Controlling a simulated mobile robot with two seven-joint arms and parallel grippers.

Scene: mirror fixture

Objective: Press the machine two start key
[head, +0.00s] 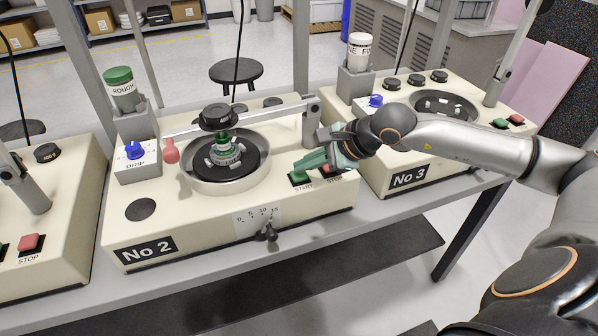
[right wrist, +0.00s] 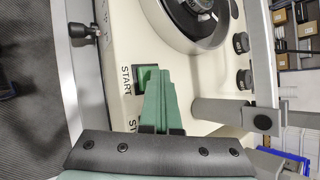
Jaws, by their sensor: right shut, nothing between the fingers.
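Machine No 2 (head: 190,225) stands in the middle of the bench in the head view. Its green start key (head: 299,178) sits at the front right of the top, above the word START. My right gripper (head: 300,164) has its green fingers shut and empty, with the tips just over the key's far side. In the right wrist view the start key (right wrist: 144,79) shows partly beside the fingertips (right wrist: 160,74); I cannot tell if they touch it. The red stop key (head: 328,171) is mostly hidden under the fingers. My left gripper is not in view.
Machine No 3 (head: 385,165) stands to the right, under my right forearm, and another machine (head: 65,215) stands to the left. A metal swing arm (head: 305,125) rises just behind the fingers. The bench edge (head: 330,222) runs along the front.

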